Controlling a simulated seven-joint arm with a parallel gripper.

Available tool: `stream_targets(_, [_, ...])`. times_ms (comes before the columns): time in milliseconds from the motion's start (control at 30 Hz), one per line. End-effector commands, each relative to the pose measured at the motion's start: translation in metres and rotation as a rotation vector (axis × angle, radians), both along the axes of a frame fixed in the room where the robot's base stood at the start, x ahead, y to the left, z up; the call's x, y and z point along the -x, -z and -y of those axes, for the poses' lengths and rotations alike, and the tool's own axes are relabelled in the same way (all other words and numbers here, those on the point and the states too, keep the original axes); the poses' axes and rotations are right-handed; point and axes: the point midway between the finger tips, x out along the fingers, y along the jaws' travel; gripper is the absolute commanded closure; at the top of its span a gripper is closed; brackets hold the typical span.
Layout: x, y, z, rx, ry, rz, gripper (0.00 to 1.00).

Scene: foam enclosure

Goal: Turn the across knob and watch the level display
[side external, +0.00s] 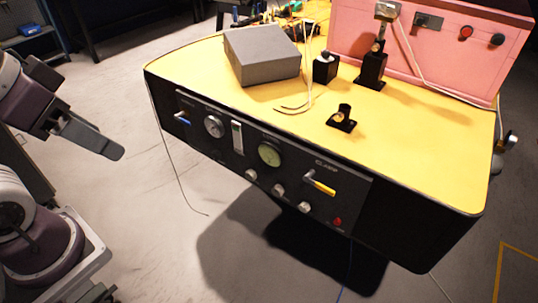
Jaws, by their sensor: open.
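A black control panel (353,198) is set in the front face of the yellow-topped bench. Three pale knobs sit along its lower part: a left knob (251,175), a middle knob (278,190) and a right knob (304,207). Their labels are too small to read, so I cannot tell which is the across knob. A narrow upright white display (237,137), which may be the level display, stands between two round dials; its reading is unclear. My gripper (112,150) is at the left, open and empty, well apart from the panel. Its fingers overlap in this view.
The panel also carries a grey dial (214,127), a greenish dial (270,154), a blue lever (182,119), a yellow lever (320,186) and a red button (337,222). A grey box (262,55) sits on the bench top (420,130). A thin cable hangs at the bench's left. Open floor separates my gripper from the panel.

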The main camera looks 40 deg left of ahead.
Motion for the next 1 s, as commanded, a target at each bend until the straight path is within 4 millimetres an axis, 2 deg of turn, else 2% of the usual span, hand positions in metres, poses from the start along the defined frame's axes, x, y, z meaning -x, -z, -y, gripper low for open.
stream_targets(467, [0.000,0.000,0.000,0.000,0.000,0.000,0.44])
stream_targets(567, [-0.012,-0.001,0.002,0.015,-0.003,0.004,0.44])
stream_targets(667, [-0.059,-0.002,0.011,0.069,-0.023,0.021,0.44])
stream_targets(767, [-0.133,0.010,0.024,0.135,-0.074,0.059,0.44])
stream_targets(800, [-0.162,0.020,0.030,0.156,-0.100,0.077,0.44])
stream_targets(867, [-0.206,0.042,0.037,0.176,-0.145,0.106,0.44])
stream_targets(900, [-0.233,0.061,0.042,0.182,-0.173,0.129,0.44])
stream_targets(967, [-0.270,0.094,0.047,0.182,-0.215,0.167,0.44])
stream_targets(1000, [-0.291,0.120,0.050,0.174,-0.240,0.195,0.44])
